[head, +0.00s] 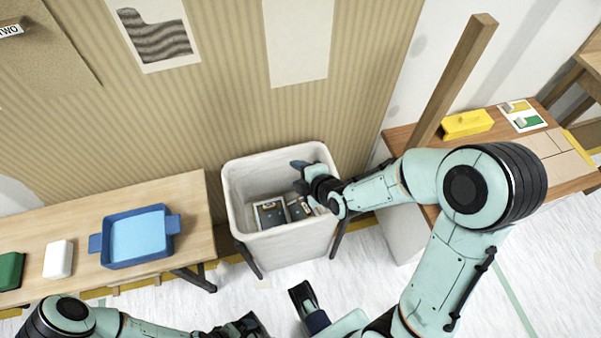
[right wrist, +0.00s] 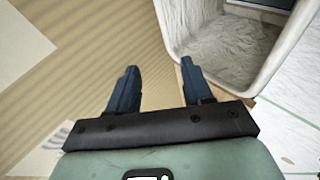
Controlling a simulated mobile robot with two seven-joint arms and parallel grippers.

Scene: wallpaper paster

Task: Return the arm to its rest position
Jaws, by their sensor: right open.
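My right arm (head: 445,235) reaches in from the lower right and bends across to the left. My right gripper (head: 298,175) is over the right part of the white bin (head: 290,245), near its rim. In the right wrist view the two dark fingers (right wrist: 158,70) are spread with nothing between them, and the bin (right wrist: 168,35) shows just beyond them at the upper right. My left arm (head: 130,325) lies low along the bottom edge. Its gripper (head: 243,327) is partly cut off by the frame, so its jaw opening cannot be told.
Dark framed items (head: 270,214) lie inside the bin. A wooden table (head: 190,195) at left holds a blue tray (head: 112,262), a white block (head: 58,259) and a green block (head: 10,270). At right are a wooden post (head: 455,75) and a yellow box (head: 467,124).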

